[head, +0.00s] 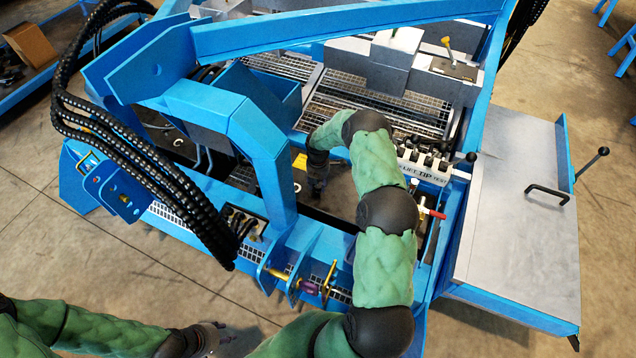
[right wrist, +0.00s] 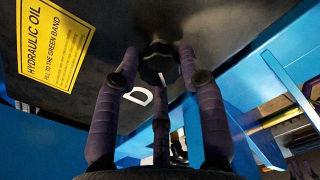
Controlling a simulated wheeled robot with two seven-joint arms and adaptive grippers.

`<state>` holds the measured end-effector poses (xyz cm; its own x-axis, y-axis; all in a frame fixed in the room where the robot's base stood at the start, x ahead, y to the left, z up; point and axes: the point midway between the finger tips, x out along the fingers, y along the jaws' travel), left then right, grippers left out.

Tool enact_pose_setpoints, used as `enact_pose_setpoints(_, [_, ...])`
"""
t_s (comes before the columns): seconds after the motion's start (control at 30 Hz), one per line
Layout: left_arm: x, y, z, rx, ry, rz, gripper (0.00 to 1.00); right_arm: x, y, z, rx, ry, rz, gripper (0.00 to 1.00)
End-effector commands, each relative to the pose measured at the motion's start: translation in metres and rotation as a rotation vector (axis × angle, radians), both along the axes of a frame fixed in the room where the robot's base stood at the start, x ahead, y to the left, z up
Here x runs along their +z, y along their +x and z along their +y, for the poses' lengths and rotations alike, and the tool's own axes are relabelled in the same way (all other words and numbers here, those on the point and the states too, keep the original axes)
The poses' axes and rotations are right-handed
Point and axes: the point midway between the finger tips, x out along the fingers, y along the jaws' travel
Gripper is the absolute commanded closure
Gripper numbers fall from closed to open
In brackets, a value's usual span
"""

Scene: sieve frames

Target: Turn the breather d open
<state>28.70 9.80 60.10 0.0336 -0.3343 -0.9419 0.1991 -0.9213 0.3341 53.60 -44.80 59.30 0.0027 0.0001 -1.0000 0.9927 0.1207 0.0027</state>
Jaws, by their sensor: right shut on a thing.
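The breather d (right wrist: 160,68) is a black lobed knob with a white line on it, set on a dark panel in the right wrist view. A white letter D (right wrist: 138,96) is marked beside it. My right gripper (right wrist: 158,56) is shut on the knob, its purple-grey fingers around it. In the head view my right gripper (head: 317,182) reaches down behind the blue frame, and the knob is hidden there. My left gripper (head: 207,338) is at the bottom edge, away from the machine; its fingers are too unclear to judge.
A yellow hydraulic oil label (right wrist: 55,50) is on the panel beside the knob. A blue beam (head: 262,150) stands close to my right gripper. Black hoses (head: 150,165) hang at the left. Several levers (head: 430,150) stand right of my right arm.

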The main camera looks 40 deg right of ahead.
Motion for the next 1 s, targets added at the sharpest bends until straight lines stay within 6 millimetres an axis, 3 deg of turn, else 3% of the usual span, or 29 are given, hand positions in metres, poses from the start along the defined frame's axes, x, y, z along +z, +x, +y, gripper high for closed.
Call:
enact_pose_setpoints(0.5, [0.0059,0.0,0.0,0.0,0.0,0.0,0.6,-0.0001,-0.0009,0.0055,0.448,0.005,0.0,0.92])
enact_pose_setpoints(1.0, [0.0075,0.0,0.0,0.0,0.0,0.0,0.6,-0.0017,-0.0036,0.0058,0.63,0.008,0.004,0.92])
